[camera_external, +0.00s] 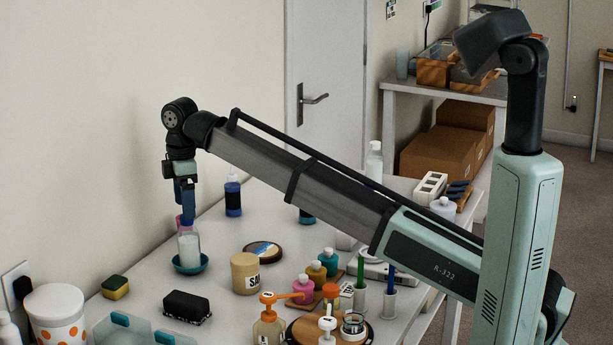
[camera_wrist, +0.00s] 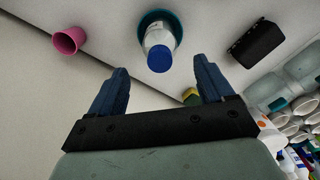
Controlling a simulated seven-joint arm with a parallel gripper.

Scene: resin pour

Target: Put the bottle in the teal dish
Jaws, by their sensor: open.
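A clear bottle with whitish contents (camera_external: 189,247) stands in the teal dish (camera_external: 190,268) at the left of the table. In the wrist view the bottle's blue cap (camera_wrist: 159,59) faces the camera, and the teal dish (camera_wrist: 151,17) shows around the bottle's far end. My gripper (camera_external: 187,217) is above the bottle, pointing down. In the wrist view my gripper (camera_wrist: 161,66) is open, with a blue finger on each side of the cap and gaps between. The fingers hide the bottle's top in the external view.
A pink cup (camera_wrist: 69,40) stands near the dish. A black block-like object (camera_external: 187,307) and a yellow-green sponge (camera_external: 115,287) lie nearer the front. A tan jar (camera_external: 245,273) and several small bottles stand to the right. The wall is close behind.

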